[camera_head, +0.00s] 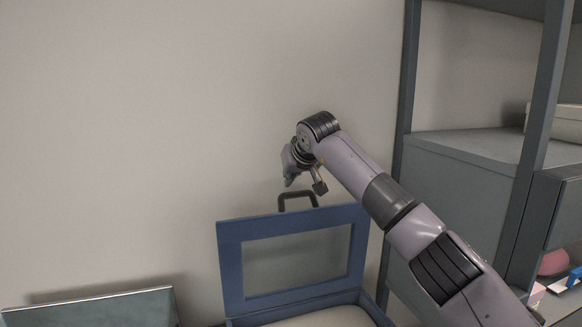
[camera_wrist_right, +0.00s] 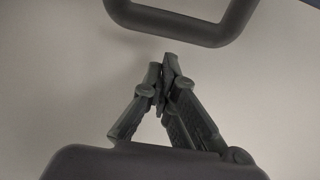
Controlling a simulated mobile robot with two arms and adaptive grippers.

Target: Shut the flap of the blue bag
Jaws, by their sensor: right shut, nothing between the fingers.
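The blue bag (camera_head: 234,268) stands at the bottom middle of the head view. Its flap, a blue frame around a grey panel (camera_head: 297,258), is raised upright, with a dark handle (camera_head: 297,194) on its top edge. My right gripper (camera_head: 288,176) is just above the handle, seen from behind in the head view. In the right wrist view my right gripper (camera_wrist_right: 163,72) is shut and empty, its fingertips a little apart in the picture from the dark handle bar (camera_wrist_right: 180,27). Contact cannot be told. My left gripper is not in view.
A grey shelf unit (camera_head: 408,100) stands to the right, behind my right arm, with small coloured items (camera_head: 553,263) low down. A grey-green panel edge (camera_head: 95,308) shows at the bottom left. The plain wall (camera_head: 140,120) is behind; the air left of the flap is clear.

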